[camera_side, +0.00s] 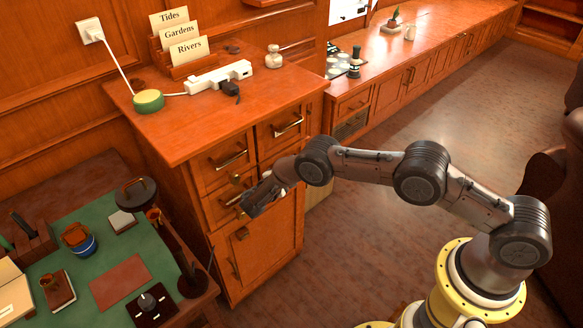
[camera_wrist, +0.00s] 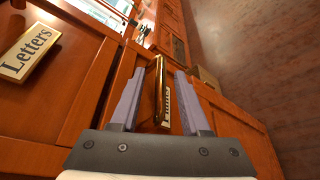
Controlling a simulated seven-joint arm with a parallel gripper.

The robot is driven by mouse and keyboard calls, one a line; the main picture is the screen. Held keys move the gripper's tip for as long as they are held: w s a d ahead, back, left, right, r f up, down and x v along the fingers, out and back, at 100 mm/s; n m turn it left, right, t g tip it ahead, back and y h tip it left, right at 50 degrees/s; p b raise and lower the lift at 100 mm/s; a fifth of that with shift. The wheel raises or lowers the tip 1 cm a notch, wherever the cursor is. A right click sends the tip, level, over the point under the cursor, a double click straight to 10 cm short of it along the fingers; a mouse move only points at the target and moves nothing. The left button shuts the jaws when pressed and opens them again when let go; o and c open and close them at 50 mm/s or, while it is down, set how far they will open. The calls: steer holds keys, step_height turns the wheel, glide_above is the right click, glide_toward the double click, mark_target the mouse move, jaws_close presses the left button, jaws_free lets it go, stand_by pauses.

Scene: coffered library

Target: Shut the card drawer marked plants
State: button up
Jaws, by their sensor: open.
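The wooden cabinet (camera_side: 240,245) has brass-handled drawers below its top. No label reading plants is legible in either view. In the side view, my gripper (camera_side: 252,205) is in front of the lower drawers and hides part of them. In the wrist view, my gripper (camera_wrist: 158,92) is open, with a brass handle (camera_wrist: 156,78) and a small label plate (camera_wrist: 167,106) showing between its fingers. The writing on that plate is too small to read. I cannot tell whether the fingers touch the handle, or how far any drawer stands out.
A plate reading Letters (camera_wrist: 30,52) is at the left in the wrist view. A power strip (camera_side: 218,77), green disc (camera_side: 149,100) and card holder (camera_side: 185,62) stand on the cabinet. A green-topped desk (camera_side: 75,285) is at left.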

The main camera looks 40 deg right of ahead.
steer(key=v, duration=1.4)
steer(key=shift+d, duration=0.1)
steer(key=s+d+r+m+g+y, duration=0.1)
steer(key=s+d+r+m+y, duration=0.2)
steer(key=r, duration=0.6)
steer(key=s+d+r+m+g+y, duration=0.1)
steer(key=s+d+r+g+y, duration=0.15)
steer(key=s+r, duration=0.45)
steer(key=s+d+r+m+g+y, duration=0.15)
steer(key=d+r, duration=0.25)
steer(key=r, duration=0.7)
steer(key=s+r+m+t+y, duration=0.2)
steer(key=s+y, duration=0.2)
steer(key=s, duration=0.8)
steer(key=s+r+m+t+y, duration=0.2)
steer(key=s+r+t+y, duration=0.1)
steer(key=s, duration=1)
steer(key=shift+s+a+r+m+t+y, duration=0.15)
steer(key=shift+a+r+m+t+y, duration=0.15)
steer(key=shift+m+y, duration=0.1)
